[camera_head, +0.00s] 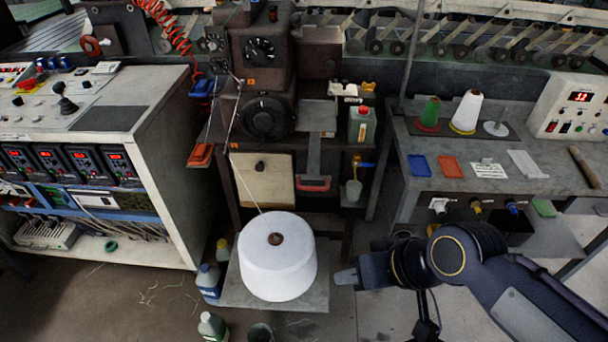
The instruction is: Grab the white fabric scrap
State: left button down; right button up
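Two pale flat pieces lie on the grey bench at the right, and either could be the white fabric scrap. One is a small white piece with dark lines (488,170); the other is a plain pale strip (527,163) to its right. My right gripper (345,277) reaches in from the lower right and points left, low in front of the bench and well apart from both pieces. Its fingers show edge-on, so I cannot tell whether it is open. My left gripper is out of view.
A blue piece (419,166) and an orange piece (452,167) lie on the same bench (390,200). Green (430,112) and white (467,110) cones stand behind them. A large white yarn cone (277,262) stands left of my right gripper, with bottles (209,280) beside it.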

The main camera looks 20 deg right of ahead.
aim_at(524, 163)
jog(key=z, duration=2.25)
jog(key=i+u, duration=0.1)
jog(key=u, duration=0.45)
jog(key=i+l+u, duration=0.35)
jog(key=i+l, duration=0.2)
jog(key=i+l+u, duration=0.35)
jog(key=i+l, duration=0.15)
jog(key=l, duration=0.25)
jog(key=i+l, duration=0.35)
jog(key=l, duration=0.2)
